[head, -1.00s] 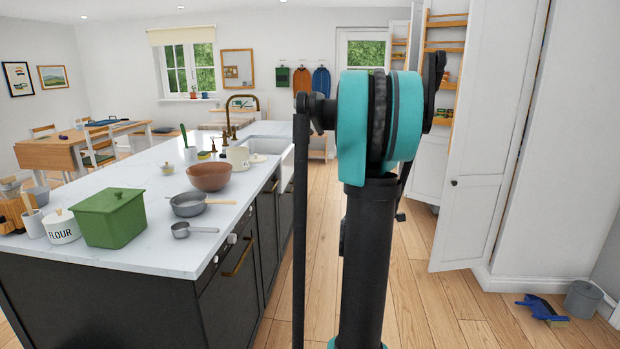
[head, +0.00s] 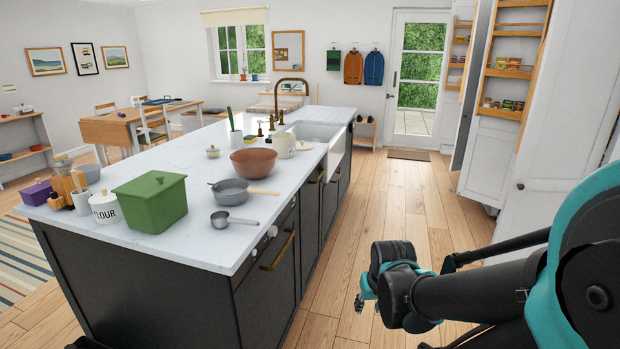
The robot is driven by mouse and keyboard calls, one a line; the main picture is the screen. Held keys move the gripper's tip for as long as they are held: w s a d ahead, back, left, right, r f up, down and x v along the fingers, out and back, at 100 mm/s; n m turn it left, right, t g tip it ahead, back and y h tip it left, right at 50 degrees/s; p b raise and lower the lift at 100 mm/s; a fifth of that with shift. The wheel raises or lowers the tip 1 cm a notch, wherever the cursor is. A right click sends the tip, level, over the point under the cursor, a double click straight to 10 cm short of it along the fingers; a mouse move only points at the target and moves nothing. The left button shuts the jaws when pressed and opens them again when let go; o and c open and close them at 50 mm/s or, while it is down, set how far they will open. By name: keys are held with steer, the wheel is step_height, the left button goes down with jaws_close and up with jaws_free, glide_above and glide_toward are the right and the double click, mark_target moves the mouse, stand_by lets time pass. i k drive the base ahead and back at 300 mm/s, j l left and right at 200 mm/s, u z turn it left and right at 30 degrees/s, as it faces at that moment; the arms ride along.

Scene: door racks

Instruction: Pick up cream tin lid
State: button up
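A small round cream lid-like piece with a knob (head: 212,151) sits on the white island top, behind and left of the brown bowl. I take it for the cream tin lid, but it is small in the picture. A cream tin (head: 284,146) stands near the sink, right of the bowl. A cream FLOUR tin (head: 104,208) with a knobbed lid stands at the near left. My gripper (head: 364,291) is low over the floor, right of the island and well apart from these things. Its fingers are small and partly hidden, so their opening is unclear.
The island top (head: 180,250) also carries a green lidded box (head: 150,203), a brown bowl (head: 254,162), a grey pan (head: 232,191) and a measuring cup (head: 228,219). A brass tap (head: 291,90) rises by the sink. Open cupboard doors stand right; the aisle floor (head: 400,200) is clear.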

mark_target(302, 145)
steer(key=i+l+z, duration=0.3)
steer(key=i+z, duration=0.15)
steer(key=i, duration=0.2)
steer(key=i+l+z, duration=0.1)
steer(key=i+z, duration=0.4)
steer(key=i, duration=0.2)
steer(key=i+u, duration=0.2)
steer(key=i, duration=0.35)
steer(key=i+u, duration=0.25)
steer(key=i, duration=0.35)
steer(key=i+l+u, duration=0.2)
steer(key=i, duration=0.3)
